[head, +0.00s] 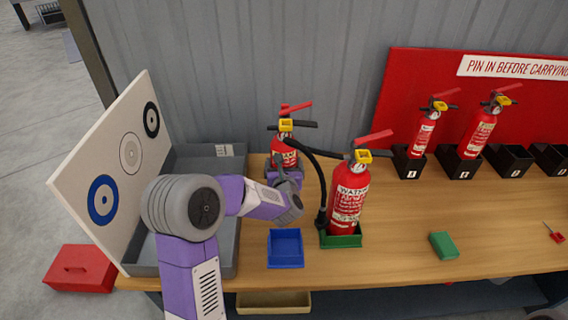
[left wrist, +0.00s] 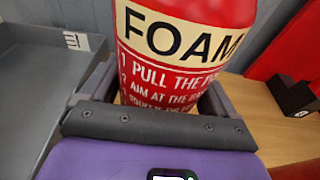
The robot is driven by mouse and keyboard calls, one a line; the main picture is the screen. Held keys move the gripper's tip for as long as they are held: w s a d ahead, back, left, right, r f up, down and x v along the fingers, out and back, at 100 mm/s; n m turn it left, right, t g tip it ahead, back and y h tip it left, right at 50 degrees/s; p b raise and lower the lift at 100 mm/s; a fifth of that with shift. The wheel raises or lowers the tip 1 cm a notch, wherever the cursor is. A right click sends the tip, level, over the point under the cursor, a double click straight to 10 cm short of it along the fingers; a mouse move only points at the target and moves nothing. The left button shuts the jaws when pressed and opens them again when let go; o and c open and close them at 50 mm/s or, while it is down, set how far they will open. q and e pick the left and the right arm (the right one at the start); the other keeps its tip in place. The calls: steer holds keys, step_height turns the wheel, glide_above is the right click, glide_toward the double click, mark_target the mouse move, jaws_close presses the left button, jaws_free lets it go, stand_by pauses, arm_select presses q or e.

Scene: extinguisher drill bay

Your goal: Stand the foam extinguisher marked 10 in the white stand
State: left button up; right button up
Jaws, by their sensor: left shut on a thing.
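A red foam extinguisher (head: 285,150) with a yellow collar, black handle and red lever stands upright at the back of the bench. In the left wrist view its FOAM label (left wrist: 180,38) fills the upper middle. My left gripper (head: 284,175) is shut around its body, one dark finger on each side. Its lower end is hidden behind the gripper, so I cannot tell whether it touches the bench. No number 10 can be read on it. I see no white stand in either view. My right gripper is not in view.
A water extinguisher (head: 348,200) with a black hose stands in a green stand (head: 343,241) close right. A blue stand (head: 285,248) is empty. Black stands (head: 510,158) line the back right. A grey tray (head: 215,160) and target board (head: 128,155) are left. A green block (head: 443,245) lies right.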

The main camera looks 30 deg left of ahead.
arm_select(q)
steer(key=shift+r+b, duration=0.5)
steer(key=shift+b, duration=0.6)
stand_by(1.3)
steer(key=shift+f+b, duration=0.9)
steer(key=shift+f, duration=0.05)
stand_by(0.3)
steer(key=shift+f, duration=1.75)
stand_by(1.2)
stand_by(0.3)
steer(key=o, duration=1.3)
steer(key=shift+o, duration=0.2)
steer(key=shift+s+d+f, duration=0.1)
steer(key=shift+s+f, duration=0.1)
steer(key=shift+f, duration=0.3)
steer(key=r+v, duration=0.1)
steer(key=v, duration=0.6)
steer(key=shift+s+d+p, duration=0.15)
steer(key=shift+p, duration=0.3)
